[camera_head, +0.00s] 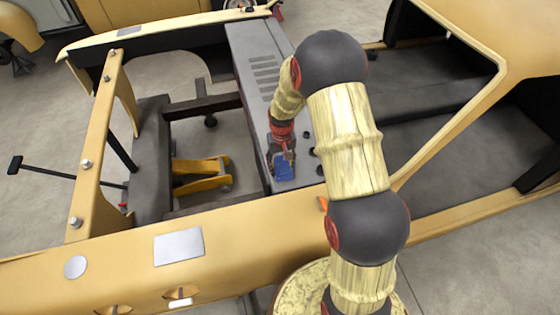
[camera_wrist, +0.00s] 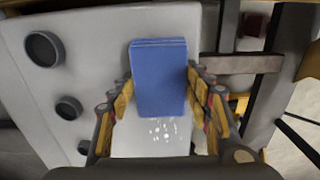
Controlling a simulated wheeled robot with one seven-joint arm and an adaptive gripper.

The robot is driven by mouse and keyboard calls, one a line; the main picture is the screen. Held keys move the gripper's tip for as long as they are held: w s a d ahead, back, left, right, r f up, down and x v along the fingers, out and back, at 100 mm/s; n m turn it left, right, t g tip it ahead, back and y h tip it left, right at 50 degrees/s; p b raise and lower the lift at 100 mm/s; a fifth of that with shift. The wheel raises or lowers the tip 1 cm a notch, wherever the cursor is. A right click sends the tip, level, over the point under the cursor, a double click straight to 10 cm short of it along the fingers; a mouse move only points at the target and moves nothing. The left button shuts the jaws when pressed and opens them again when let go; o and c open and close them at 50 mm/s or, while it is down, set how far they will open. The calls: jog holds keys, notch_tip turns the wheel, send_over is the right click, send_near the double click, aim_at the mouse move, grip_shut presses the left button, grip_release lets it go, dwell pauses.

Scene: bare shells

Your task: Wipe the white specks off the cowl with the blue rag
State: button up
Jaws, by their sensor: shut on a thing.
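The cowl (camera_head: 252,48) is a long grey panel with a row of slots, set across the yellow car shell. In the wrist view its pale surface (camera_wrist: 95,45) fills the middle and left. The blue rag (camera_wrist: 159,98) is a folded rectangular pad; it also shows at the cowl's near end in the head view (camera_head: 284,172). My gripper (camera_wrist: 160,76) is shut on the rag, one finger on each side, over the cowl. I cannot tell whether the rag touches the surface. Several white specks (camera_wrist: 162,130) show just below the rag in the wrist view. The rag may hide others.
Dark round holes or knobs (camera_wrist: 44,49) line the cowl's left side in the wrist view. A yellow side rail (camera_head: 235,238) runs along the near side. The open engine bay, with a yellow bracket (camera_head: 203,172), lies left of the cowl. The cabin floor (camera_head: 440,150) is right.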

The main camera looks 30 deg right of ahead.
aim_at(284, 173)
jog(key=shift+s+a, duration=0.2)
jog(key=shift+s, duration=0.75)
jog(key=shift+s+a, duration=0.15)
jog(key=shift+s, duration=0.8)
jog(key=shift+w, duration=0.1)
